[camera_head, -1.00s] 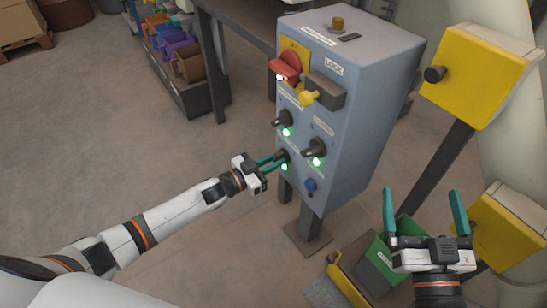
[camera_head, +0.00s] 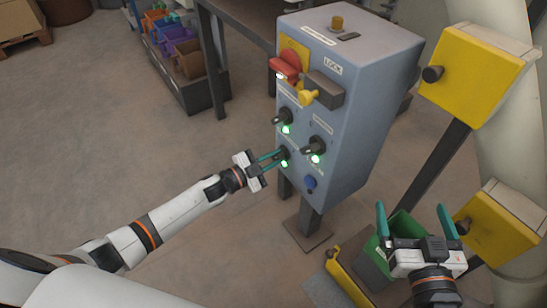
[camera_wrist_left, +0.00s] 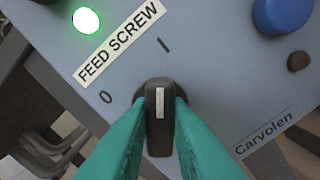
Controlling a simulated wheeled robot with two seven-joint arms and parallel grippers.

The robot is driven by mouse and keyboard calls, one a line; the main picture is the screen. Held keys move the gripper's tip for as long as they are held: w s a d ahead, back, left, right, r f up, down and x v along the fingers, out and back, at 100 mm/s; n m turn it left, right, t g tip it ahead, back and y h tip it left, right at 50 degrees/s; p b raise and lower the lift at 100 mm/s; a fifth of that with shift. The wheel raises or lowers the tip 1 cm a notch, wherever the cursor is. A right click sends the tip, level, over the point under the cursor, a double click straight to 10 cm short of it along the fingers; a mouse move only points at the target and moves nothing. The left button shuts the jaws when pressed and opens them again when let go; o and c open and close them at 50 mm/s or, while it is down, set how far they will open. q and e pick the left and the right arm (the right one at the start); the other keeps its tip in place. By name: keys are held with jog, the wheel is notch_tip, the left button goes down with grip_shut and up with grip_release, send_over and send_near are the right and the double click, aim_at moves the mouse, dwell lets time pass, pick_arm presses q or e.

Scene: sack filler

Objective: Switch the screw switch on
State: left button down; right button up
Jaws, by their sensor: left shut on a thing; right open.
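The screw switch is a black rotary knob (camera_wrist_left: 160,130) on the grey-blue control cabinet (camera_head: 345,130), under a label reading FEED SCREW (camera_wrist_left: 122,40). Its white pointer line is upright in the left wrist view and points toward the I mark (camera_wrist_left: 163,45); the 0 mark (camera_wrist_left: 105,97) lies to the left. A green lamp (camera_wrist_left: 86,20) by the label is lit. My left gripper (camera_head: 281,156) is shut on the knob, with its teal fingers on both sides. In the head view the fingers partly hide the knob. My right gripper (camera_head: 415,222) is open and empty at the lower right.
Two other black knobs (camera_head: 283,116) (camera_head: 314,147) with lit green lamps, a blue button (camera_head: 310,182), a red handle (camera_head: 285,66) and a yellow knob (camera_head: 308,97) share the panel. Yellow boxes (camera_head: 472,75) stand right.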

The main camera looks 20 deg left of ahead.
pick_arm(q)
jog(key=shift+f, duration=0.1)
dwell(0.3)
jog(key=c, duration=1.4)
grip_release()
jog(key=shift+o, duration=0.2)
jog(key=shift+s+a, duration=0.1)
jog(key=shift+s+a, duration=0.15)
jog(key=shift+s, duration=0.05)
jog(key=p+v, duration=0.2)
jog(key=v, duration=0.9)
jog(key=shift+s+p, duration=0.15)
jog(key=shift+p, duration=0.25)
pick_arm(e)
jog(key=s+d+f+g+h, duration=0.2)
jog(key=s+d+f+g, duration=0.1)
jog(key=s+f+g, duration=0.2)
jog(key=shift+s+f+g, duration=0.4)
jog(key=shift+f+g, duration=0.8)
jog(key=shift+f, duration=0.7)
pick_arm(q)
jog(key=shift+a, duration=0.15)
